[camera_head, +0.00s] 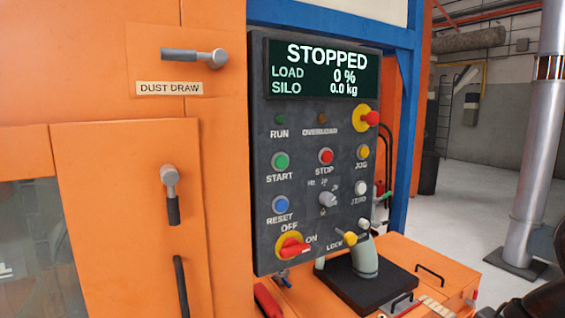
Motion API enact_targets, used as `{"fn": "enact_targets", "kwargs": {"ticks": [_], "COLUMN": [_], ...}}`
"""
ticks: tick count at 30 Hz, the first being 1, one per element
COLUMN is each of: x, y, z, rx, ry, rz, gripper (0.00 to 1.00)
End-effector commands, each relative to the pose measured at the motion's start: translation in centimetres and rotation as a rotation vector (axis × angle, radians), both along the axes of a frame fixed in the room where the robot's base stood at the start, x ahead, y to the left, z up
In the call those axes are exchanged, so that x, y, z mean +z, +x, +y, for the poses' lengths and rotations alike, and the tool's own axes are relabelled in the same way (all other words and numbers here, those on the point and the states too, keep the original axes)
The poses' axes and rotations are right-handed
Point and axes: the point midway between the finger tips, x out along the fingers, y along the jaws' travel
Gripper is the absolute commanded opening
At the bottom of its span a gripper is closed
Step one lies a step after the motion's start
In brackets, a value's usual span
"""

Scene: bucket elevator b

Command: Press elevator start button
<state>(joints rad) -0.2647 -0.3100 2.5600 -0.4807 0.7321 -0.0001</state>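A dark grey control panel (300,240) is mounted on the orange machine. The green START button (281,161) sits at the panel's left, above its label. The display (323,70) reads STOPPED, LOAD 0 % and SILO 0.0 kg. A red STOP button (326,156) and a yellow JOG button (363,152) are to the right of START. A blue RESET button (280,204) is below START. The red rotary switch (291,246) has OFF and ON marks and seems turned toward ON. My gripper is not recognisable; only a dark shape shows at the lower right edge.
A red emergency knob (371,118) on a yellow base sticks out at the panel's right. Handles (194,56) project from the orange cabinet doors at left. An orange box (440,266) stands below the panel. Open floor (465,205) and a silver post (538,150) are at right.

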Motion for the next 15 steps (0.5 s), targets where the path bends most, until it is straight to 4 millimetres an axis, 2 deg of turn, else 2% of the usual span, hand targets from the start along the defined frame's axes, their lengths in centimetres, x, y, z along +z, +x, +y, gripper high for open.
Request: {"fn": "enact_targets", "kwargs": {"ticks": [1,3,4,15], "x": [0.0,0.0,0.0,0.0], "y": [0.0,0.0,0.0,0.0], "z": [0.0,0.0,0.0,0.0], "rx": [0.0,0.0,0.0,0.0], "ry": [0.0,0.0,0.0,0.0], "rz": [0.0,0.0,0.0,0.0], "gripper": [0.17,0.01,0.0,0.0]}}
